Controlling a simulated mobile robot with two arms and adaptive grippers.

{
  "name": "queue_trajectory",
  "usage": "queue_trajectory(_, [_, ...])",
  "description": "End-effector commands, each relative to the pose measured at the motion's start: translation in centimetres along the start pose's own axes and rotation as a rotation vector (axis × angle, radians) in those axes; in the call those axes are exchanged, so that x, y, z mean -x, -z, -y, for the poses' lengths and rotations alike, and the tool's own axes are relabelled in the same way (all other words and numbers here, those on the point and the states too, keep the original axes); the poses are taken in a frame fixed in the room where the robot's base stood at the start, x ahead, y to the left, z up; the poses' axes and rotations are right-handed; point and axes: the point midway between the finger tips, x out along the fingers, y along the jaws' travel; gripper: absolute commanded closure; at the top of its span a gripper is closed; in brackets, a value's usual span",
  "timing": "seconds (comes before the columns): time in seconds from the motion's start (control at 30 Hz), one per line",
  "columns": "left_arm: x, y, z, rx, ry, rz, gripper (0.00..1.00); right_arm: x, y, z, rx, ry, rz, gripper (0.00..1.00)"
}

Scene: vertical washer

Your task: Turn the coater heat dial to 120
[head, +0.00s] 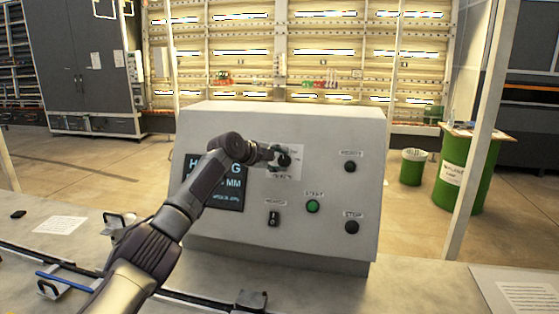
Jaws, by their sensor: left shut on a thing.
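The coater's grey control box (330,130) stands on the bench in the middle of the head view. Its heat dial (284,160) is a dark knob on a pale label plate at the upper middle of the panel. My left gripper (277,156) is at the dial and shut on it, with the arm reaching in from the lower left. The gripper and arm cover part of the dial, its scale and the dark display (228,193). The dial's setting is too small to read. My right gripper is not in view.
The panel also has a green start button (312,206), a black stop button (351,227), another black knob (350,166) and a rocker switch (273,218). A paper sheet (60,225) lies at left. Green drums (463,175) stand beyond at right.

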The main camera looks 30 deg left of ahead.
Motion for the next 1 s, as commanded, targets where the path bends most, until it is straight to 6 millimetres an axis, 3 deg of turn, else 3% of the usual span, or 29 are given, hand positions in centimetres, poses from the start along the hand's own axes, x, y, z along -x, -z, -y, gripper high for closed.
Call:
queue_trajectory(0.13, [-0.1, 0.0, -0.1, 0.0, -0.002, 0.0, 0.91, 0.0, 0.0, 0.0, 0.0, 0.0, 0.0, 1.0])
queue_trajectory(0.17, [-0.1, 0.0, -0.1, 0.0, -0.002, 0.0, 0.55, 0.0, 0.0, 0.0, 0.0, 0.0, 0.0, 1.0])
queue_trajectory(0.3, [-0.1, 0.0, -0.1, 0.0, -0.001, 0.0, 0.32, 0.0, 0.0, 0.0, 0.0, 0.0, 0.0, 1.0])
queue_trajectory(0.73, [0.6, -0.1, 0.0, 0.0, 0.0, 0.001, 0.31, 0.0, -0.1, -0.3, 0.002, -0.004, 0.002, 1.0])
queue_trajectory(1.0, [4.9, -0.2, -0.1, -0.004, 0.001, 0.003, 0.31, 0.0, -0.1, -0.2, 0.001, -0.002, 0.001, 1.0])
